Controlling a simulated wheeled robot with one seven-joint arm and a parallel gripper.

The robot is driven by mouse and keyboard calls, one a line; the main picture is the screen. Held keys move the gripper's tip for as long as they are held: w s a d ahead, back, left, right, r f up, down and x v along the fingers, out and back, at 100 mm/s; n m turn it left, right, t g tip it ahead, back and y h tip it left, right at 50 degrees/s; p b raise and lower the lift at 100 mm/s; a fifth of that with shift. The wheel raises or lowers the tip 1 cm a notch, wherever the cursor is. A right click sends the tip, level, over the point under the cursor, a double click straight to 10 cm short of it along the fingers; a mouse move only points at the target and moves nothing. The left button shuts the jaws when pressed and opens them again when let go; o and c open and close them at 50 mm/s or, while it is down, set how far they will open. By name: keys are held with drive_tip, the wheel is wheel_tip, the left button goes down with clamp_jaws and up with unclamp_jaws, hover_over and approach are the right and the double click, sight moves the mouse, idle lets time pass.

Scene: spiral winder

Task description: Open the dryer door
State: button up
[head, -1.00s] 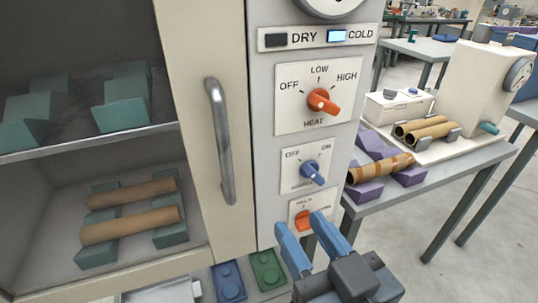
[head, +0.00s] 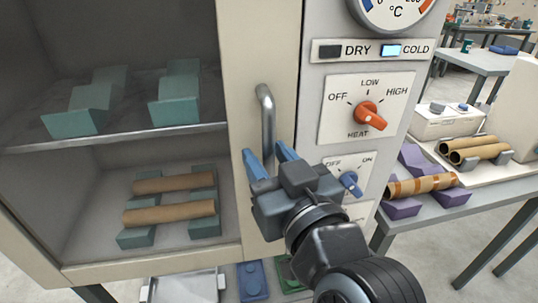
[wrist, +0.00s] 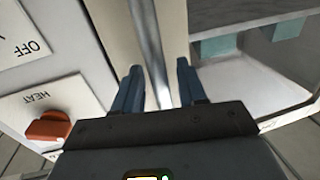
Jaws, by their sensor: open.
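The dryer door has a cream frame (head: 285,45) around a large window, and it looks shut. Its grey vertical bar handle (head: 266,112) is on the door's right side. My gripper (head: 266,160) is open in front of the lower part of the handle, which is partly hidden by the fingers. In the wrist view the handle (wrist: 153,60) runs between the two blue fingers of my gripper (wrist: 158,85). I cannot tell whether a finger touches it. Through the window, two brown tubes (head: 170,213) lie on teal supports on the lower level.
The control panel with an orange heat knob (head: 369,115) and a blue knob (head: 351,183) stands right of the door, close to my gripper. A table (head: 490,195) with purple blocks and tubes is at the right. A metal tray (head: 185,288) lies below the dryer.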

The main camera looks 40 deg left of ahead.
clamp_jaws()
idle(0.4)
